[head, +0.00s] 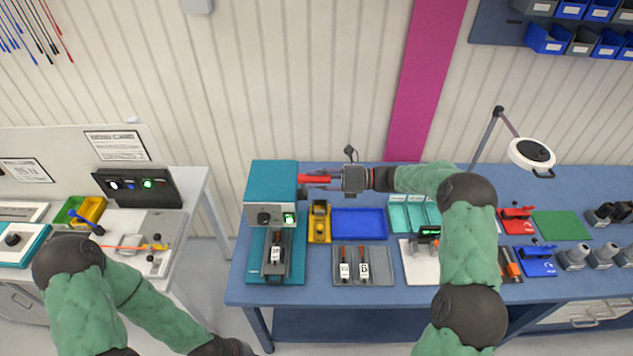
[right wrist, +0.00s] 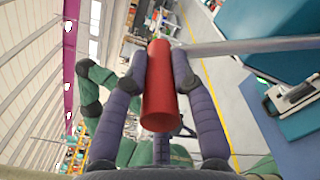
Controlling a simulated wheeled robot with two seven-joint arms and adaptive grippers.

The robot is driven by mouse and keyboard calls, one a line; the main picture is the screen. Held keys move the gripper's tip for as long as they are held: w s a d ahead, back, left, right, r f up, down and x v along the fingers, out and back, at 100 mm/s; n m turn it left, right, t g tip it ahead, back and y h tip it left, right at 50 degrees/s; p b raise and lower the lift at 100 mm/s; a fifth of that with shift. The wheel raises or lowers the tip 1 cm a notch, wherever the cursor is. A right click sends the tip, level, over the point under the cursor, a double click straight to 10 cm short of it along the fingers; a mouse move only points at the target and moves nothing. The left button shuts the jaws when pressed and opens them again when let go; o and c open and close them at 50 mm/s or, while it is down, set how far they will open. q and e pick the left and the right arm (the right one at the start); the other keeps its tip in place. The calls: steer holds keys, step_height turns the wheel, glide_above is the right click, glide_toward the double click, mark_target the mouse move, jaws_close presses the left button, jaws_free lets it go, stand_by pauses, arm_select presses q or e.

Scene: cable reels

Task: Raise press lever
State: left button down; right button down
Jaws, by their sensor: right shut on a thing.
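The teal press (head: 272,182) stands at the left end of the blue workbench. Its lever has a red cylindrical grip (head: 313,179) beside the press's upper right side. My right gripper (head: 332,180) reaches in from the right and is shut on this grip. In the right wrist view the red grip (right wrist: 160,90) lies between both fingers, and a grey lever rod (right wrist: 250,46) runs from behind it to the right. A dark fixture with a white-labelled part (head: 275,254) sits on the press base. My left arm shows at lower left; its gripper is out of frame.
A yellow holder (head: 319,222), a blue tray (head: 359,224) and a grey mat (head: 376,272) with two labelled parts lie right of the press. A magnifier lamp (head: 531,153) stands farther right. A white side table (head: 188,197) is at left, across a gap.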

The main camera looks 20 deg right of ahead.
steer(key=c, duration=1)
jaws_free()
steer(key=v, duration=1.2)
steer(key=shift+d, duration=0.1)
